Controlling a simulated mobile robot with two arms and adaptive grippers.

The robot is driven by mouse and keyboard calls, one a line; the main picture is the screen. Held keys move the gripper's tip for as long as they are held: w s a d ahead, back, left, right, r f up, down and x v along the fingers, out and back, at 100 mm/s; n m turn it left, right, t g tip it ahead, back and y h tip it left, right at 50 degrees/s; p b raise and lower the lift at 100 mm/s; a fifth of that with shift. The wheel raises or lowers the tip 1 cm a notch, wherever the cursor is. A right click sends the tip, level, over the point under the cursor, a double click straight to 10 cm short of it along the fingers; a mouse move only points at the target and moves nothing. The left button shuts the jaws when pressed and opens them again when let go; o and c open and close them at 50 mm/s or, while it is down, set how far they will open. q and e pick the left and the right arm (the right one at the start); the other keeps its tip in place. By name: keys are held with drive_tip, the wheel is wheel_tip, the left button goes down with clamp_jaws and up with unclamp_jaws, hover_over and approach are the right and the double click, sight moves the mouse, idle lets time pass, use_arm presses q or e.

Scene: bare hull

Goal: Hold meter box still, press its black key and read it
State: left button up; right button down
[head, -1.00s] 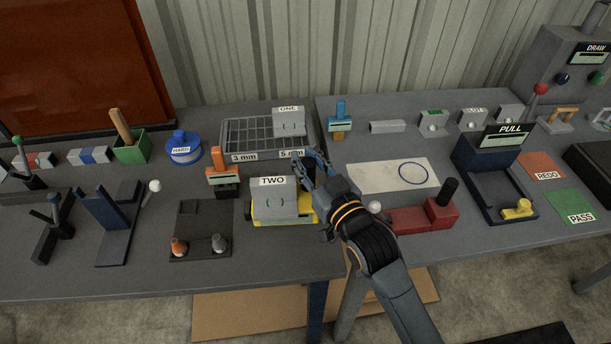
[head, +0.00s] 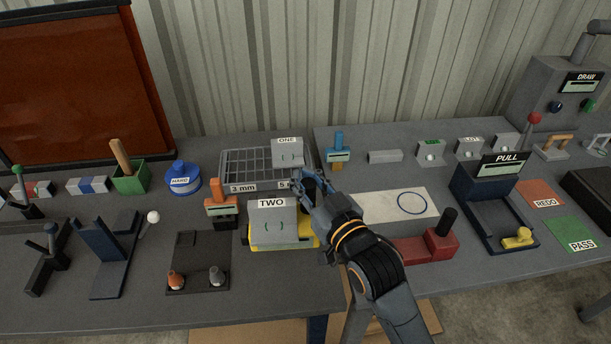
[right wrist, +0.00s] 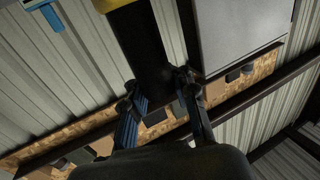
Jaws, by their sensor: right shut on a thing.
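My right gripper (head: 315,185) is just right of the grey block labelled TWO, above the bench. In the right wrist view its two fingers (right wrist: 165,105) are shut on a black piece (right wrist: 145,50) with a yellow end (right wrist: 112,4). A yellow body (head: 305,230) with dark ends shows beneath and behind the TWO block (head: 273,222); whether the held piece belongs to it I cannot tell. An orange unit with a small display (head: 222,207) stands left of it, and a blue one (head: 339,152) stands behind to the right. No reading is legible. My left gripper is out of view.
A wire rack with the ONE block (head: 288,152) stands behind. A white plate with a blue ring (head: 385,207) and a red block (head: 425,248) lie right of my wrist. A dark plate (head: 205,250) with two knobs lies in front left. Bare bench shows in front.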

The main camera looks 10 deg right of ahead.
sight(305, 212)
drive_tip(key=shift+f, duration=4.65)
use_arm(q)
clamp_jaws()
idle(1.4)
